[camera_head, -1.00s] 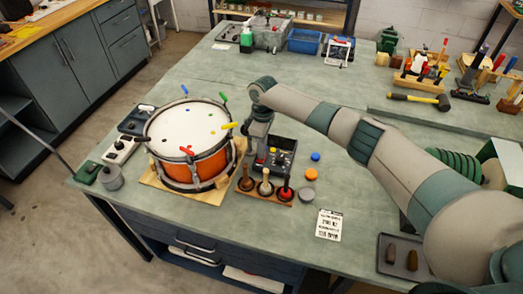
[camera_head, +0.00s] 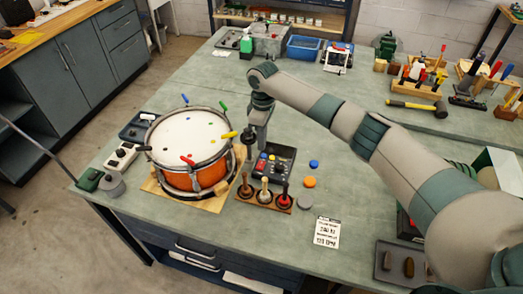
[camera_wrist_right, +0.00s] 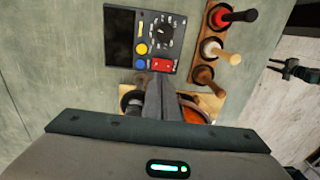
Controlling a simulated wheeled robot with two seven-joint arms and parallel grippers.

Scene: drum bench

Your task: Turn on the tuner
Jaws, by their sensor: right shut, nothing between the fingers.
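The tuner, a dark box (camera_head: 277,162) with a knob and coloured buttons, lies on the bench right of the orange drum (camera_head: 207,176). In the right wrist view the tuner (camera_wrist_right: 174,48) shows a dark screen (camera_wrist_right: 120,38), a black knob (camera_wrist_right: 166,30), a yellow button (camera_wrist_right: 140,48), a blue button (camera_wrist_right: 141,62) and a red switch (camera_wrist_right: 161,65). My right gripper (camera_head: 258,145) is shut and empty, above the tuner's left side. In the wrist view its fingertips (camera_wrist_right: 154,82) appear just below the red switch; contact cannot be told. My left gripper is out of view.
A wooden rack (camera_head: 264,201) with several handled tools stands in front of the tuner. Round pucks, one orange (camera_head: 309,182), lie to its right. A printed card (camera_head: 327,232) lies nearer the front edge. The bench behind the tuner is largely clear.

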